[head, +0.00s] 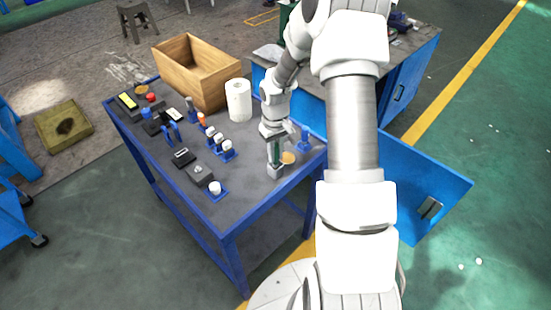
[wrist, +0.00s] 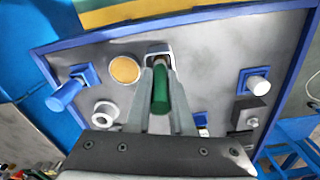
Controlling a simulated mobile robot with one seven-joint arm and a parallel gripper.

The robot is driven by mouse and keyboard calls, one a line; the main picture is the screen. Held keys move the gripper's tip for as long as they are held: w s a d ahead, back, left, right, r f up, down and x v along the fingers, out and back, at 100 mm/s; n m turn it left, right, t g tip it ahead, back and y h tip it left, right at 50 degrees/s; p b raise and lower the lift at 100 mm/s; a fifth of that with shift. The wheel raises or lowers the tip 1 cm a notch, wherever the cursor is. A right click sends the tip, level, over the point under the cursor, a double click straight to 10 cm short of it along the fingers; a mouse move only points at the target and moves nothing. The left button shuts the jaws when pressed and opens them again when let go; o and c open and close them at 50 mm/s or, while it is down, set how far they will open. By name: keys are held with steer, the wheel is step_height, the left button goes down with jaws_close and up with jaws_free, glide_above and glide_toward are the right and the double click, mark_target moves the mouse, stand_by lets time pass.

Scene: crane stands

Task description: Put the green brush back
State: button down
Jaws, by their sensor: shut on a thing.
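The green brush (wrist: 160,92) shows as a green handle between my fingers in the wrist view. My gripper (wrist: 161,80) is shut on it. In the head view my gripper (head: 275,142) points down over the right part of the blue-edged table (head: 250,190), with the green handle (head: 274,155) below it. A small pale grey holder-like piece (head: 275,171) is at the handle's lower end. In the wrist view this piece (wrist: 158,48) lies just beyond the fingertips. I cannot tell whether the brush is seated in it or apart. The brush's far end is hidden.
A tan disc (head: 288,157) and a blue stand (head: 304,141) are close on the right. A white roll (head: 238,100) and wooden box (head: 196,72) are behind. Several small stands and a white-knobbed blue stand (head: 215,188) are left. The table's front is clear.

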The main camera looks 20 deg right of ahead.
steer(key=shift+f, duration=0.45)
steer(key=shift+f, duration=0.2)
steer(key=c, duration=0.8)
jaws_free()
